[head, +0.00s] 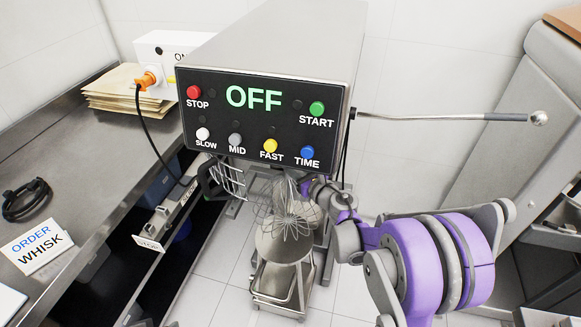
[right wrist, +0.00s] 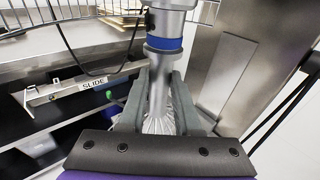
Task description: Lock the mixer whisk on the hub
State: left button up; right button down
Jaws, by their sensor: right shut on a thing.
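The grey mixer (head: 265,110) stands in the middle of the head view, its panel reading OFF. The wire whisk (head: 288,215) hangs upright below the mixer head, above the metal bowl (head: 283,248). My right gripper (head: 310,190) comes in from the right at the whisk's top. In the right wrist view its fingers are shut around the whisk's grey shaft (right wrist: 159,85). The hub (right wrist: 164,25), with a blue ring, is directly above and in line with the shaft. I cannot tell whether the whisk is locked. My left gripper is in neither view.
A wire guard (head: 227,178) is at the left under the mixer head. A metal lever (head: 450,116) sticks out to the right. The left counter holds an ORDER WHISK card (head: 38,248) and a black cable coil (head: 25,200). A SLIDE sign (right wrist: 93,84) is at left in the wrist view.

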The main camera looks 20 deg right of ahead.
dwell(0.3)
jog(key=shift+y, duration=0.3)
jog(key=n+y, duration=0.1)
jog(key=n+g+y, duration=0.1)
jog(key=y, duration=0.1)
jog(key=shift+w+d+n+g, duration=0.15)
jog(key=shift+d+n+g, duration=0.15)
jog(key=shift+n+g+y+b, duration=0.3)
jog(key=shift+n+g+y, duration=0.1)
jog(key=shift+n+y, duration=0.25)
